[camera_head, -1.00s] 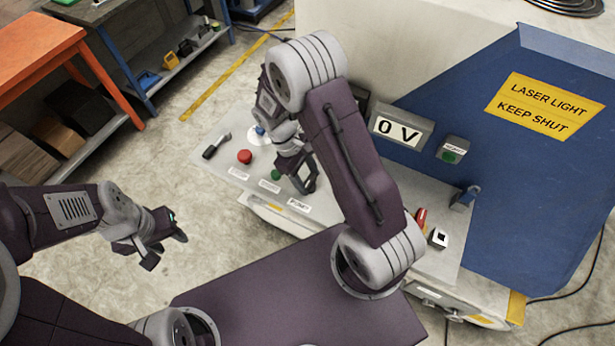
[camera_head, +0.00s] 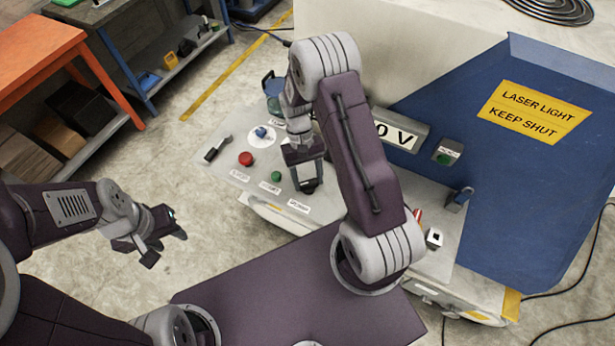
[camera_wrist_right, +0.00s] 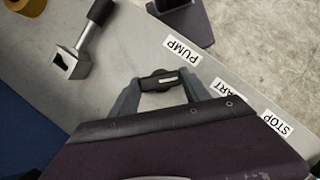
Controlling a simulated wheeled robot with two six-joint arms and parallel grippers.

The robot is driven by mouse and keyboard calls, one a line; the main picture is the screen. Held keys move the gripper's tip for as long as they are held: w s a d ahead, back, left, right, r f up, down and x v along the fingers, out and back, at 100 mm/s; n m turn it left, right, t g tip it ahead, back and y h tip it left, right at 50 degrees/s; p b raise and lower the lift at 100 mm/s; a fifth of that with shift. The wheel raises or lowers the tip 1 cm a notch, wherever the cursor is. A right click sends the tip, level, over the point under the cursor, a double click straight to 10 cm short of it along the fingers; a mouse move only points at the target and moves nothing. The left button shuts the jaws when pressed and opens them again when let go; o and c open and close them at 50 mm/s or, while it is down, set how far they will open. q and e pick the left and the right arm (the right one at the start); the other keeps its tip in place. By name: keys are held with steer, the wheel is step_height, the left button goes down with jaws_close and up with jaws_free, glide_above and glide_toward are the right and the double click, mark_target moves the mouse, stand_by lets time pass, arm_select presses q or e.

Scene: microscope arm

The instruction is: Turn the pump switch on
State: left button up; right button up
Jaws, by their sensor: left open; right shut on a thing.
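The pump switch (camera_wrist_right: 162,80) is a small black knob with a white line. In the right wrist view it sits between the two fingers of my right gripper (camera_wrist_right: 168,92), which is shut on it. The white PUMP label (camera_wrist_right: 183,50) lies just beyond the knob. In the head view my right gripper (camera_head: 308,186) points down at the panel, right above the PUMP label (camera_head: 298,206), and mostly hides the knob. My left gripper (camera_head: 160,243) is open and empty, over the floor left of the panel.
A red button (camera_head: 246,159), a green button (camera_head: 276,176) and a black-handled lever (camera_head: 217,148) stand on the panel to the left. A display (camera_head: 400,133) reads "0 V", partly hidden by my right arm. A metal lever (camera_wrist_right: 76,55) stands near the switch in the wrist view.

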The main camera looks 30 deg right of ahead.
steer(key=m+y, duration=0.1)
steer(key=m, duration=0.1)
steer(key=m+p, duration=0.1)
steer(key=m, duration=0.1)
steer(key=shift+d+r+m+t+y, duration=0.1)
steer(key=shift+d+m+t+y, duration=0.05)
steer(key=shift+m+t+y, duration=0.75)
steer(key=shift+m+y, duration=0.1)
steer(key=shift+m, duration=1.6)
steer(key=o, duration=1.4)
steer(key=b+v, duration=0.1)
steer(key=v, duration=0.8)
steer(key=shift+s+d, duration=0.1)
steer(key=shift+d, duration=0.05)
